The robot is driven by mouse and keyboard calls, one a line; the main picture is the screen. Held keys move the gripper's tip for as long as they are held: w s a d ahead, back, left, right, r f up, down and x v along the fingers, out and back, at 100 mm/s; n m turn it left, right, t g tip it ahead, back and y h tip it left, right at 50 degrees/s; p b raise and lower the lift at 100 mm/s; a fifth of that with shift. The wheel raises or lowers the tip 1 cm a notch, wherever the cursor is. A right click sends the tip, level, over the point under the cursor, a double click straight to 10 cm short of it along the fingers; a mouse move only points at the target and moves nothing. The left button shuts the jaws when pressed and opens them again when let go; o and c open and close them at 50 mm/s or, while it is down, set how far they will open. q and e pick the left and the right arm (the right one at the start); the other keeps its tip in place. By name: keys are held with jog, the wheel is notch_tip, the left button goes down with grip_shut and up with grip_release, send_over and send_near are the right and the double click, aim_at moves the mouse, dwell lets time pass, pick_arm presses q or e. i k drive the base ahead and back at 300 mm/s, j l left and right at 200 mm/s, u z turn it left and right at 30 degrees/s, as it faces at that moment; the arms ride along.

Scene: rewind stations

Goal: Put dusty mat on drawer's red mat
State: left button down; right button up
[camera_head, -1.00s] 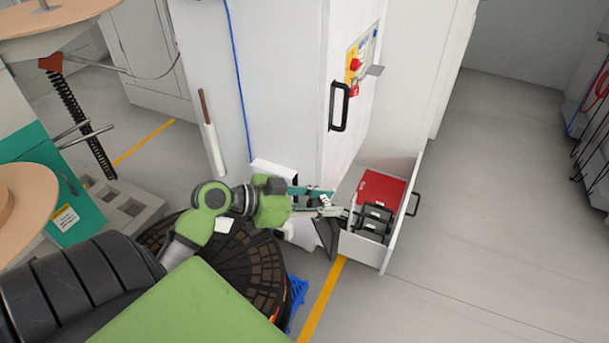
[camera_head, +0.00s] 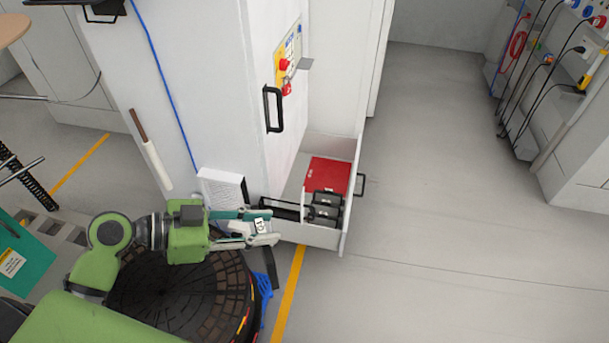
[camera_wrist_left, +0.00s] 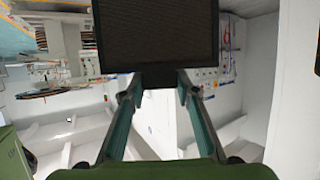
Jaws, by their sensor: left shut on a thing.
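The dusty mat (camera_wrist_left: 158,40) is a dark, flat, meshed panel with a black frame. It fills the top middle of the left wrist view. My left gripper (camera_wrist_left: 158,78) is shut on its near edge. In the head view my left gripper (camera_head: 272,227) is at the left side of the open drawer (camera_head: 320,236), by its corner. Dark parts show around the fingertips there, but the mat's full outline is hard to make out. The red mat (camera_head: 328,175) lies in the back of the drawer. My right gripper is not in view.
Several black-handled dark panels (camera_head: 325,209) are in the drawer's front part. A tall white cabinet (camera_head: 215,100) with a black handle (camera_head: 273,109) stands behind. A round dark platform (camera_head: 185,290) is below my left arm. The floor to the right is clear.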

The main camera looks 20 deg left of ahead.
aim_at(329, 173)
jog(key=i+l+u, duration=0.35)
jog(key=i, duration=0.25)
jog(key=i+l+u, duration=0.4)
jog(key=l, duration=0.25)
jog(key=i, duration=0.1)
